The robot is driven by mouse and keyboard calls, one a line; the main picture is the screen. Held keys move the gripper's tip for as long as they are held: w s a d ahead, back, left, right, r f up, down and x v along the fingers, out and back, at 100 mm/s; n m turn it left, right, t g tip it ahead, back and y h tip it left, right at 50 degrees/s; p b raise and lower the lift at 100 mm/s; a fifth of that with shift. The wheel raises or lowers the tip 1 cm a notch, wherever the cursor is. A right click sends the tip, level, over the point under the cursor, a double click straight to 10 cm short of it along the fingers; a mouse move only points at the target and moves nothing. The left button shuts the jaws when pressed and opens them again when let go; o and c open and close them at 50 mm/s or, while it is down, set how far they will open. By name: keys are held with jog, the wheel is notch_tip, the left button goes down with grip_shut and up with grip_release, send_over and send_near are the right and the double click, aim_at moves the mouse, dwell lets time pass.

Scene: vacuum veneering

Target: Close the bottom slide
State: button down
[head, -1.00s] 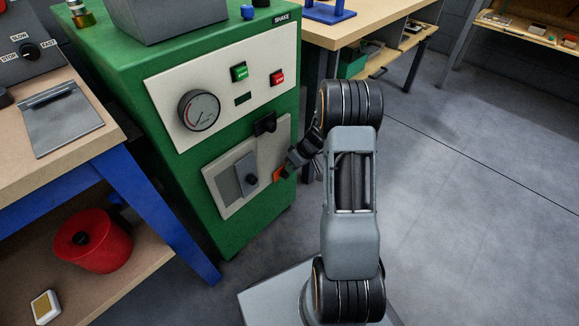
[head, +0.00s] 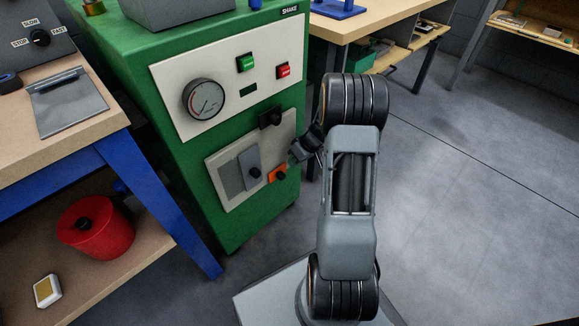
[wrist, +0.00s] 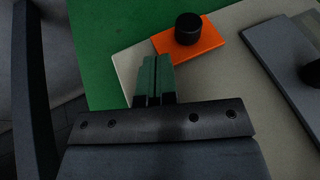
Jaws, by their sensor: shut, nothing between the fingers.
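The green machine (head: 262,208) has a pale lower panel (head: 222,163) on its front. An orange slide (head: 272,179) with a black knob (head: 281,175) sits at the panel's lower right.
A black knob (head: 270,117) sits at the panel's top edge. A gauge (head: 204,99) and green and red buttons are above. A blue-legged bench (head: 150,195) with a red pot (head: 97,231) stands left. The floor on the right is open.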

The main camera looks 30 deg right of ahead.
jog(key=p+v, duration=0.4)
jog(key=v, duration=0.7)
jog(key=s+a+r+m+h+p, duration=0.1)
jog(key=s+a+r+p, duration=0.4)
jog(key=r+p, duration=0.5)
jog(key=s+a+r+m+h+p, duration=0.1)
jog(key=s+a+r+p, duration=0.4)
jog(key=r+p, duration=0.5)
jog(key=s+a+r+m+h+p, duration=0.1)
jog(key=s+a+r+h+p, duration=0.2)
jog(key=a+r+p, duration=0.6)
notch_tip(320, 180, up, 16)
jog(key=shift+s+f+t+p, duration=0.15)
jog(key=shift+s+t+p, duration=0.15)
jog(key=shift+s+p, duration=0.75)
